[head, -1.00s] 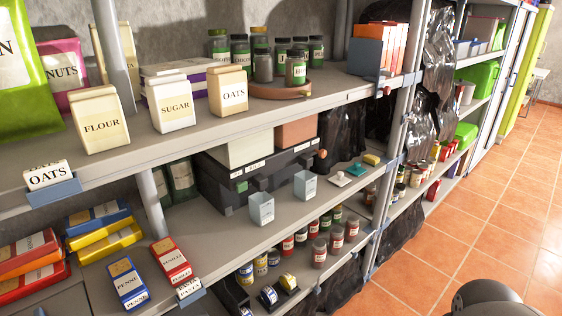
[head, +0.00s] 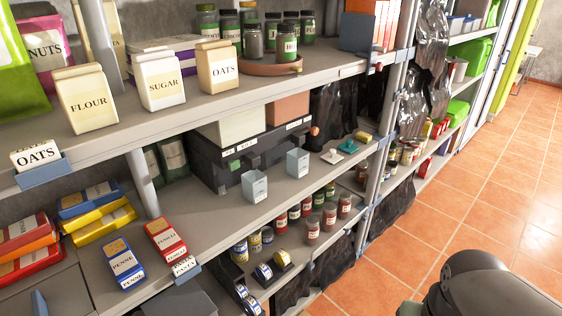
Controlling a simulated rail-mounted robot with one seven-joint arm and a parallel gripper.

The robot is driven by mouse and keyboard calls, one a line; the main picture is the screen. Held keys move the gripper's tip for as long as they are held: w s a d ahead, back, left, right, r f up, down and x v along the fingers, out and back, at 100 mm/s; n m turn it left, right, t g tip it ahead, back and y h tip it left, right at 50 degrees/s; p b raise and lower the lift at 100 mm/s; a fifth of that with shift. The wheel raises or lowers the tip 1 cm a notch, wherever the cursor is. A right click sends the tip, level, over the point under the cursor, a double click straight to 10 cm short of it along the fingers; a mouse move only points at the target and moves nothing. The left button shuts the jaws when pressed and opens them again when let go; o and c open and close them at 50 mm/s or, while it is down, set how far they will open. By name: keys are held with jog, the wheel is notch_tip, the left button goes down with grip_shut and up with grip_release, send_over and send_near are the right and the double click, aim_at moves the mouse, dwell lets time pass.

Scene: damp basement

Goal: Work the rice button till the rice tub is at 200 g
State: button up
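A dark dispenser (head: 213,160) stands on the middle shelf, with a pale bin (head: 232,127) and a pinkish bin (head: 289,108) on top. Small white labels on its front are too small to read. A green button-like part (head: 235,165) shows on its front left, and an orange knob (head: 314,131) at its right end. Two pale grey tubs stand before it: a left tub (head: 254,187) and a right tub (head: 297,163). I cannot tell which is for rice, nor any weight or contents. My gripper is not in view; a dark rounded part of my arm shows at bottom right.
Flour (head: 87,99), sugar (head: 161,80) and oats (head: 218,66) packs stand on the upper shelf above. Pasta boxes (head: 165,240) lie left on the middle shelf. Tins and jars (head: 313,230) fill the lower shelf. The tiled floor (head: 480,200) is clear.

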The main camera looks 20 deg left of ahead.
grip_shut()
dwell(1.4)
